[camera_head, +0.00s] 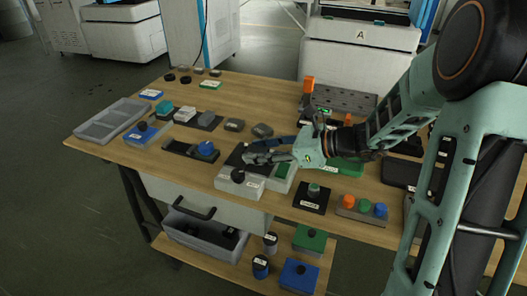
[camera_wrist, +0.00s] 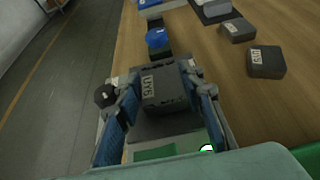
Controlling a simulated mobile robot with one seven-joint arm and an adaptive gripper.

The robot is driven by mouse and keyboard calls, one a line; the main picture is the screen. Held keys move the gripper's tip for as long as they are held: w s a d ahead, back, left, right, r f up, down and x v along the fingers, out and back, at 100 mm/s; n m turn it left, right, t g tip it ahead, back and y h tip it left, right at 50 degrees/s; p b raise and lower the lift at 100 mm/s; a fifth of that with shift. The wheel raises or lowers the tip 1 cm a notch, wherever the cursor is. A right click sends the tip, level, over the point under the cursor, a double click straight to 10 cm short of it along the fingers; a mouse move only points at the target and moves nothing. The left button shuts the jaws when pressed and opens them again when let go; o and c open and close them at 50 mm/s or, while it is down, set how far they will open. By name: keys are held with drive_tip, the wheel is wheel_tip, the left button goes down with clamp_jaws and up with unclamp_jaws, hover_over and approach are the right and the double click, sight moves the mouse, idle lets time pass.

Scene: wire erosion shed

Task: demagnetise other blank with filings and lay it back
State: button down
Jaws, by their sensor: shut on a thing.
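My gripper (camera_head: 250,157) is shut on a dark grey blank (camera_wrist: 163,88) with a white label that seems to read UY5. In the wrist view its blue-padded fingers (camera_wrist: 160,105) stand on both sides of the blank. The blank is over the grey top of a pale box (camera_head: 226,183) with a black knob (camera_head: 238,176) and a green panel (camera_head: 282,169). I cannot tell whether the blank touches the box. Dark uneven bits show at the blank's edges; I cannot tell if they are filings. Two other dark blanks (camera_wrist: 265,62) (camera_wrist: 237,30) lie on the wood.
A blue knob on a black base (camera_head: 205,150) stands left of the pale box. A grey divided tray (camera_head: 112,121) lies at the table's left end. Bare wood (camera_head: 255,100) lies behind the blanks.

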sight(238, 154)
drive_tip(key=shift+w+a+r, duration=0.1)
drive_tip(key=shift+w+a, duration=0.05)
drive_tip(key=shift+a, duration=0.2)
drive_tip(key=shift+a, duration=0.1)
drive_tip(key=shift+w+a, duration=0.25)
drive_tip(key=shift+a, duration=0.35)
drive_tip(key=shift+w+a, duration=0.2)
drive_tip(key=shift+a, duration=0.4)
drive_tip(key=shift+a, duration=0.1)
drive_tip(key=shift+w+a, duration=0.25)
drive_tip(key=shift+a, duration=0.35)
drive_tip(key=shift+w+a, duration=0.25)
drive_tip(key=shift+a, duration=0.35)
wheel_tip(238, 154, up, 8)
drive_tip(key=p, duration=0.6)
drive_tip(key=shift+f, duration=0.25)
drive_tip(key=shift+d, duration=0.1)
idle(0.3)
